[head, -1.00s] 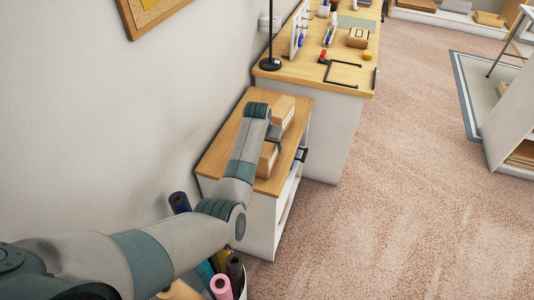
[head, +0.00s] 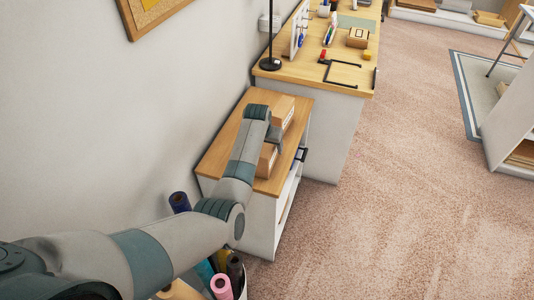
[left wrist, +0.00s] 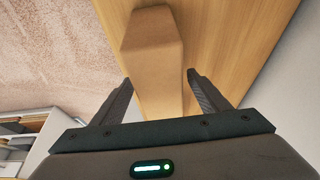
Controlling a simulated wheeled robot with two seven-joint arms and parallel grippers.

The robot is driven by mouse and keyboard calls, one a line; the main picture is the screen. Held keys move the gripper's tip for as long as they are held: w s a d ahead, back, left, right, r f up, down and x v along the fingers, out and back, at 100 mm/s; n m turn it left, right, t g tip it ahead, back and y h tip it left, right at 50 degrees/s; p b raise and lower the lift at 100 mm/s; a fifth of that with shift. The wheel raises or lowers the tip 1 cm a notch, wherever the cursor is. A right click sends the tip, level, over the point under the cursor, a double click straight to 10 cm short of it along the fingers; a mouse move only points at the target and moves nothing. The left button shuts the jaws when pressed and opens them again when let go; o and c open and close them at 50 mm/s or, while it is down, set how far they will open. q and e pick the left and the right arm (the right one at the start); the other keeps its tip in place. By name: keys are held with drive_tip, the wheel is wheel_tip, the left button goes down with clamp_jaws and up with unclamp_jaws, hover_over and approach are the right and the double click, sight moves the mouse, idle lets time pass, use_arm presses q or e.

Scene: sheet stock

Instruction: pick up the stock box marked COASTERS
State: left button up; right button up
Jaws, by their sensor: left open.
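Two plain brown boxes are on the wooden top of a low cabinet (head: 222,150) in the head view: a far one (head: 287,110) and a near one (head: 267,157), partly hidden by my left arm. My left gripper (head: 275,138) is over the cabinet by these boxes. In the left wrist view, my left gripper (left wrist: 160,78) is open, with a brown box (left wrist: 152,60) ahead, lined up with the gap between its fingers. I cannot tell whether they touch. No COASTERS marking is readable. My right gripper is out of view.
A workbench (head: 330,75) beyond the cabinet holds a black lamp (head: 270,60), another box (head: 358,37) and tools. Rolls, including a pink one (head: 221,284), stand below my arm. The wall is close at left. Carpet (head: 400,200) is clear at right.

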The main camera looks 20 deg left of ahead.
use_arm(q)
drive_tip(key=shift+w, duration=0.1)
drive_tip(key=c, duration=1.6)
drive_tip(key=shift+o, duration=0.2)
drive_tip(key=shift+r, duration=0.15)
drive_tip(key=shift+r+b, duration=0.4)
drive_tip(key=shift+r, duration=0.15)
drive_tip(key=r, duration=0.1)
drive_tip(key=d+r+b, duration=0.1)
drive_tip(key=r, duration=0.1)
drive_tip(key=shift+r, duration=0.25)
drive_tip(key=s+d+r+b, duration=0.3)
drive_tip(key=d+r, duration=0.3)
drive_tip(key=d, duration=0.4)
drive_tip(key=shift+s+r, duration=0.35)
